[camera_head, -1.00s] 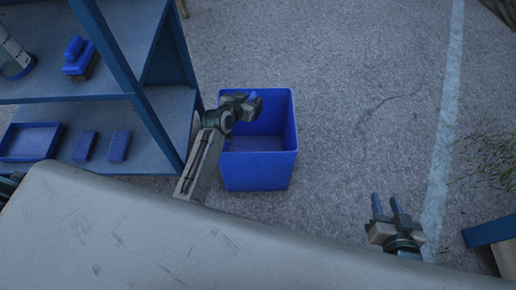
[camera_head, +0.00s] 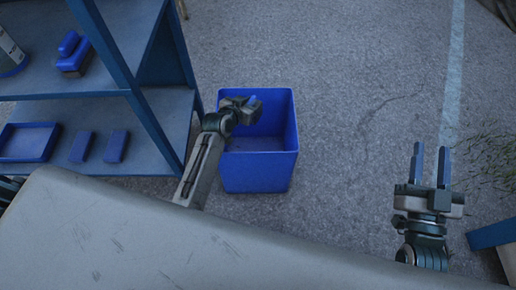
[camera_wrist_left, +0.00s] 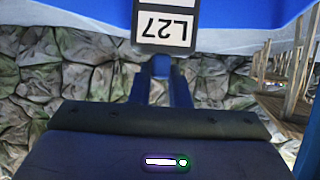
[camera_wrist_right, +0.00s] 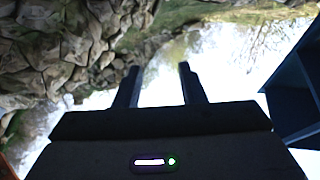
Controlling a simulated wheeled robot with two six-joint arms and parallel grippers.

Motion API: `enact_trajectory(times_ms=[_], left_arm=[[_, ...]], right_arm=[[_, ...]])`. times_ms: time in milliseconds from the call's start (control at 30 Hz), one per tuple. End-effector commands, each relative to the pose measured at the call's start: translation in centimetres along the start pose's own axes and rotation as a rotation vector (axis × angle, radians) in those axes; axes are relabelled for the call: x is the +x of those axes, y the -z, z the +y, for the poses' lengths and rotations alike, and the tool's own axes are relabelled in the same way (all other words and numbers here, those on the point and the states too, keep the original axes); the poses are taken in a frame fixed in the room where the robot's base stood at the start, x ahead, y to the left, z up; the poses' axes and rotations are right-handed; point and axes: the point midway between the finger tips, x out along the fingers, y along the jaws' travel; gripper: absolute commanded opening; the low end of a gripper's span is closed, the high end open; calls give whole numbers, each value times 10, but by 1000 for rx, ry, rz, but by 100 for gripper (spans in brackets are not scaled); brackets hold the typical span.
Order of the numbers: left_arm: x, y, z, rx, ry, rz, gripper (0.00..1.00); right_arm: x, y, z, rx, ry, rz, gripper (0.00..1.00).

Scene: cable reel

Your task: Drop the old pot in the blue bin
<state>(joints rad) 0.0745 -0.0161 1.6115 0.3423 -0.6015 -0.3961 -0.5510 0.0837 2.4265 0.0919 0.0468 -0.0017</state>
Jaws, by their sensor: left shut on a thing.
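The blue bin (camera_head: 262,175) stands open-topped on the ground near the middle of the head view. The part of its inside that shows looks empty. My left gripper (camera_head: 252,103) is over the left and back part of the bin opening. In the left wrist view my left gripper (camera_wrist_left: 162,60) is shut on a dark piece (camera_wrist_left: 165,47) with white labels reading L27, upside down. I cannot tell whether this piece is the old pot; in the head view it cannot be made out. My right gripper (camera_head: 431,160) is open and empty, well right of the bin.
A blue shelf unit (camera_head: 145,105) stands left of the bin, holding a blue tray (camera_head: 28,142), two small blue blocks (camera_head: 99,147) and a blue-and-brown item (camera_head: 74,54). A blue edge (camera_head: 492,233) shows at lower right. Open ground lies behind and right of the bin.

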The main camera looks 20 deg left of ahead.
Motion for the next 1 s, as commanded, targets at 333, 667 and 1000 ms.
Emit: enact_trajectory(times_ms=[333, 667, 1000], left_arm=[[5, -9, 0, 0, 0, 2, 0], [6, -12, 0, 0, 0, 2, 0], [6, -12, 0, 0, 0, 2, 20]], right_arm=[[5, 50, -1, -38, 13, 297, 36], [2, 76, -3, -55, 22, 447, 36], [1, 78, -3, -57, 23, 458, 36]])
